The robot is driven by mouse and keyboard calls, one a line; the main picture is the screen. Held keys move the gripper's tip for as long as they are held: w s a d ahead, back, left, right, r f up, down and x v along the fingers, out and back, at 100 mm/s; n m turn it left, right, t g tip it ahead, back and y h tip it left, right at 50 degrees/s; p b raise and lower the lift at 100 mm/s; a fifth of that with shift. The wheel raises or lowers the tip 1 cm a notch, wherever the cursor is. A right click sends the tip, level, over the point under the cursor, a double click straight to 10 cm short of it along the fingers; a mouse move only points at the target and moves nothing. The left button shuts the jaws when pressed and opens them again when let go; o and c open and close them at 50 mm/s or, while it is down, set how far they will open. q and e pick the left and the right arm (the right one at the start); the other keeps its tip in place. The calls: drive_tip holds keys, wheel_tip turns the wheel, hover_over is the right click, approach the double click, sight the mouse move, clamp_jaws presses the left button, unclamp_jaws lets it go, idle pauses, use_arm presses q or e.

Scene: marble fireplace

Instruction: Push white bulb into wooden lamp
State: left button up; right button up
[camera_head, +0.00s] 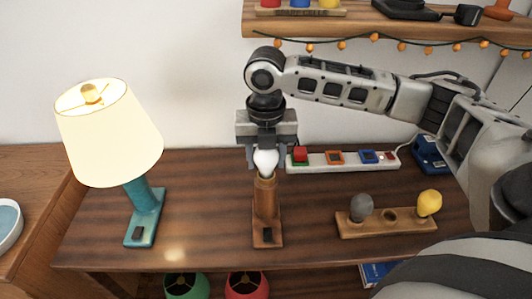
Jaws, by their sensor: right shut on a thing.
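The wooden lamp (266,205) stands upright on the table, with a flat base and a dark switch at its front. The white bulb (265,160) is directly above the lamp's top, at or just inside its socket; I cannot tell how deep it sits. My right gripper (266,153) points down over the lamp and is shut on the white bulb, its fingers on either side. My left gripper is not in view.
A lit teal lamp (145,210) stands left. A wooden holder (390,228) with a grey bulb (361,207) and a yellow bulb (429,203) is right. A white power strip (343,162) lies behind. A shelf (400,30) with string lights hangs above.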

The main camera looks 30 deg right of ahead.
idle(0.7)
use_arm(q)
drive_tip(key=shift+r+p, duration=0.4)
use_arm(e)
drive_tip(key=shift+f, duration=0.35)
idle(1.3)
drive_tip(key=o, duration=1)
drive_tip(key=shift+o, duration=0.2)
wheel_tip(320, 180, up, 3)
drive_tip(key=shift+f, duration=0.1)
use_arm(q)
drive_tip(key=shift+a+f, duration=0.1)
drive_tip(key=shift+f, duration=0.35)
use_arm(e)
drive_tip(key=shift+r, duration=2.35)
